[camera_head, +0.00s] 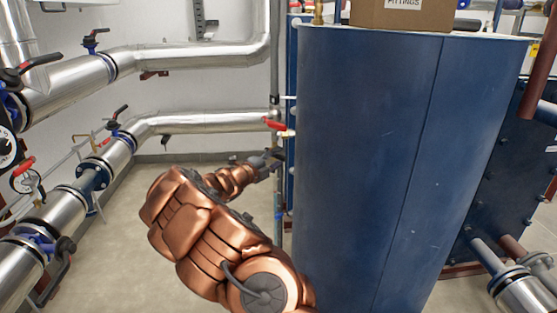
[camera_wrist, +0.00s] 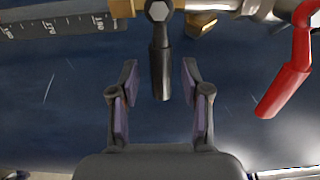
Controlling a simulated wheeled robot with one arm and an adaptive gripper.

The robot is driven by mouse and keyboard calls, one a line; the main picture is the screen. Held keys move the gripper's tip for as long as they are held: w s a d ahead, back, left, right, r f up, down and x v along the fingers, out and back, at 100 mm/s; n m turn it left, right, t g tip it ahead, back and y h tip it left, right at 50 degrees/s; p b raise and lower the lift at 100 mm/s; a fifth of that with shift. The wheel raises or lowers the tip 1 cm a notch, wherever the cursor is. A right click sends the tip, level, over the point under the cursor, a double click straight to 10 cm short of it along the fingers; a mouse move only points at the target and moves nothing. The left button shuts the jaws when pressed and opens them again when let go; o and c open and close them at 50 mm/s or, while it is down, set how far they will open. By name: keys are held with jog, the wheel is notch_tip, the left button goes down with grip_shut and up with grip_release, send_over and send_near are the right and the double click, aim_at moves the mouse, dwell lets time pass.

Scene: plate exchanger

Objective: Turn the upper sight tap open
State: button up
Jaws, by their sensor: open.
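In the wrist view a black tap lever (camera_wrist: 160,68) hangs down from a hex nut and brass fitting (camera_wrist: 122,7). My gripper (camera_wrist: 159,85) is open, with one finger on each side of this lever. Gaps show between the lever and both fingers, and nothing is gripped. A red lever (camera_wrist: 285,88) slants down to the right of the gripper, apart from it. In the head view my gripper (camera_head: 268,160) is at the left edge of the blue tank (camera_head: 365,150), below a red handle (camera_head: 274,124). I cannot tell which lever is the upper sight tap.
A dark marked plate (camera_wrist: 65,24) lies at upper left in the wrist view. Silver pipes (camera_head: 190,122) with valves run along the left and back wall. A cardboard box (camera_head: 400,16) stands on the tank. Floor (camera_head: 120,235) is clear left of my arm.

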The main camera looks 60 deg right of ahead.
jog(key=shift+d, duration=0.7)
grip_shut()
dwell(0.3)
